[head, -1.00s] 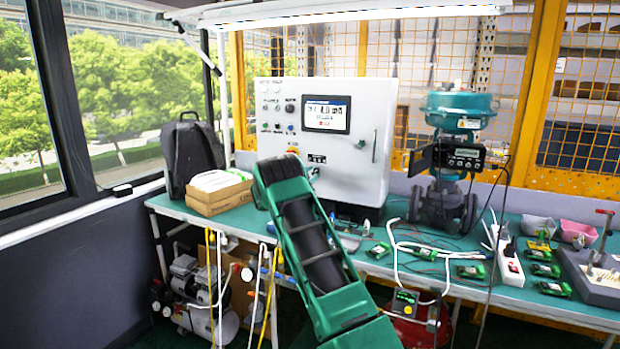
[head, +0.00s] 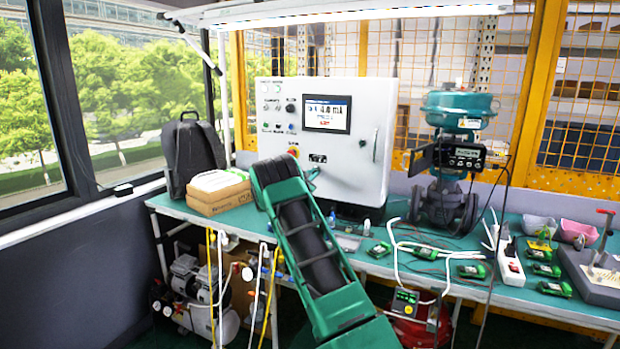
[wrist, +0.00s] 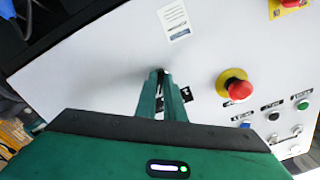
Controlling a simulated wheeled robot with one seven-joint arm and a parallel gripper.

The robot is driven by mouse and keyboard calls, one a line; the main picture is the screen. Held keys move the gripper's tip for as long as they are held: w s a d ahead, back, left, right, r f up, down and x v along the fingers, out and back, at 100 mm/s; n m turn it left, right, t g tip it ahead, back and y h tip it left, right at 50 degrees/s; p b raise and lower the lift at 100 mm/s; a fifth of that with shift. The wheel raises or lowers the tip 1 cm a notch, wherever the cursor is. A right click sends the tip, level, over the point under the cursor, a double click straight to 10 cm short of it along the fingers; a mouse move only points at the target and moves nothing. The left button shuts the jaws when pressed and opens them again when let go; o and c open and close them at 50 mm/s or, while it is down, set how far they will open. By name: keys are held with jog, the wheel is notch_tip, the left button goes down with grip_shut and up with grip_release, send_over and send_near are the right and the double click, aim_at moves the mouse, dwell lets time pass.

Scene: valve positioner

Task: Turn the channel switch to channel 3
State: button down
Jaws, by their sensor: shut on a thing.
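The white control cabinet (head: 365,155) stands on the bench in the head view, its screen lit with a reading that looks like 4.0 mA. My gripper (wrist: 161,78) is at the cabinet's front face in the wrist view. Its fingers are close together on a small dark knob, apparently the channel switch, which they mostly hide. The switch's pointing direction and channel marks cannot be read. A black label (wrist: 183,108) is partly hidden behind the fingers. In the head view my arm covers much of the cabinet's lower left.
A red emergency button (wrist: 233,86) stands out of the panel right of my fingers in the wrist view. Small switches (wrist: 273,116) lie beyond it. A valve with positioner (head: 447,160) stands right of the cabinet, and boxes (head: 218,193) stand left. Cables cross the bench.

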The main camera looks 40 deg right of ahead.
jog(key=shift+r+n, duration=0.15)
jog(key=shift+n, duration=1.45)
jog(key=shift+w+a, duration=0.1)
jog(key=shift+w, duration=0.05)
jog(key=c, duration=1.9)
grip_release()
jog(key=shift+o, duration=0.2)
jog(key=v, duration=1)
jog(key=shift+s+a, duration=0.2)
jog(key=shift+a, duration=0.1)
